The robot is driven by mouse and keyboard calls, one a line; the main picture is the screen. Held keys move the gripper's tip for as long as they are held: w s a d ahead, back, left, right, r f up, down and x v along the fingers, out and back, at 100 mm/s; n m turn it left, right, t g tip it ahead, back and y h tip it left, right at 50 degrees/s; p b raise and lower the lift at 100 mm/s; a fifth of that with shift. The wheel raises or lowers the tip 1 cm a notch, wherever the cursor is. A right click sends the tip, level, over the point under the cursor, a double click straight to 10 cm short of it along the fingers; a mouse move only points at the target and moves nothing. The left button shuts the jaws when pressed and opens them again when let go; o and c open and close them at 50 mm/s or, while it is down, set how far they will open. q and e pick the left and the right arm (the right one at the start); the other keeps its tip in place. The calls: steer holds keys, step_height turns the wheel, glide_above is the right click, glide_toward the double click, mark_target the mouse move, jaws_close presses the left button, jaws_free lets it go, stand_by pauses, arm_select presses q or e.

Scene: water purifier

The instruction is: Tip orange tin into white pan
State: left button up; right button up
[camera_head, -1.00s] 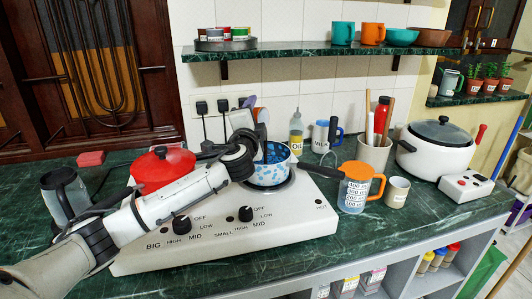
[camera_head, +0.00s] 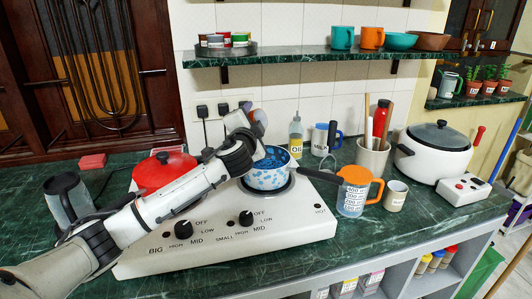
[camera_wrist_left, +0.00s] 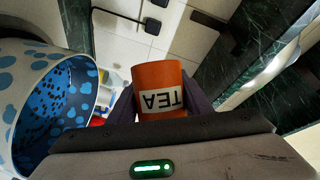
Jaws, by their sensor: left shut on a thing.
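The orange tin, labelled TEA (camera_wrist_left: 158,88), is between the fingers of my left gripper (camera_wrist_left: 160,103), which is shut on it. In the left wrist view its label appears upside down. The white pan with blue spots (camera_head: 268,179) stands on the small right burner of the stove; its dark handle points right. It also shows at the left of the wrist view (camera_wrist_left: 28,95), beside the tin and apart from it. My right gripper is not in view.
A red lidded pot (camera_head: 160,172) is on the left burner, partly behind my arm. A measuring cup with an orange handle (camera_head: 353,192) stands right of the pan, near its handle. An oil bottle (camera_head: 296,137) and a milk mug (camera_head: 320,139) stand behind.

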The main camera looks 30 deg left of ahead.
arm_select(q)
steer(key=a+f+n+g+h+p, duration=0.2)
steer(key=a+f+n+h+p, duration=0.2)
steer(key=n, duration=0.5)
steer(key=shift+a+f+n+h+p, duration=0.15)
steer(key=shift+a+n+h+p, duration=0.25)
steer(key=shift+p, duration=0.5)
steer(key=shift+s+a, duration=0.1)
